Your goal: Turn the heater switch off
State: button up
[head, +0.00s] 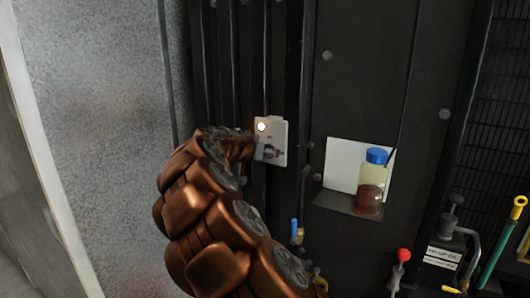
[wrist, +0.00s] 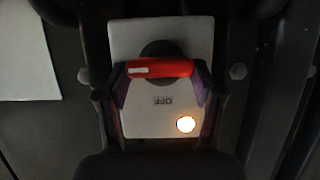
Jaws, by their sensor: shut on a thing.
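The heater switch plate (head: 279,135) is a pale panel on the dark cabinet, with a lit lamp (head: 261,126) near its top. In the wrist view the plate (wrist: 135,32) fills the middle, and the lamp (wrist: 186,124) glows at lower right. Its red switch handle (wrist: 165,69) lies crosswise on a dark round base, with a white mark at its left end. An upside-down OFF label (wrist: 163,101) is just below the handle. My gripper (wrist: 162,84) is shut on the handle, one finger at each end. In the head view my arm hides part of the switch.
Right of the switch, a blue-capped bottle (head: 371,180) stands on a small shelf. A red-knobbed lever (head: 403,256), a blue-handled valve (head: 294,229) and a yellow-topped dipstick (head: 518,206) are lower down.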

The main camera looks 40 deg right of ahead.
jog(key=shift+w+f+b, duration=0.1)
jog(key=shift+b, duration=0.4)
jog(key=shift+f+n+g+b, duration=0.15)
jog(key=shift+n+g+b, duration=0.35)
jog(key=shift+n+b, duration=0.1)
jog(key=shift+w+n+g+h+b, duration=0.15)
jog(key=shift+n+g+h+b, duration=0.2)
jog(key=shift+n+b, duration=0.3)
jog(key=n+g, duration=0.1)
jog(key=n+h+b, duration=0.1)
jog(key=n, duration=0.1)
jog(key=shift+w+a+g+b, duration=0.15)
jog(key=shift+w+g+b, duration=0.05)
jog(key=shift+g+b, duration=0.15)
jog(key=n+g, duration=0.1)
jog(key=n+h, duration=0.1)
jog(key=n, duration=0.1)
jog(key=shift+w+n+g+h, duration=0.15)
jog(key=shift+n+g+h, duration=0.1)
jog(key=shift+g, duration=0.15)
jog(key=n, duration=0.1)
jog(key=n+h, duration=0.1)
jog(key=n, duration=0.2)
jog(key=shift+w+f+g+h, duration=0.1)
jog(key=shift+f+g+h, duration=0.2)
jog(key=shift+h, duration=0.1)
jog(key=shift+n, duration=0.3)
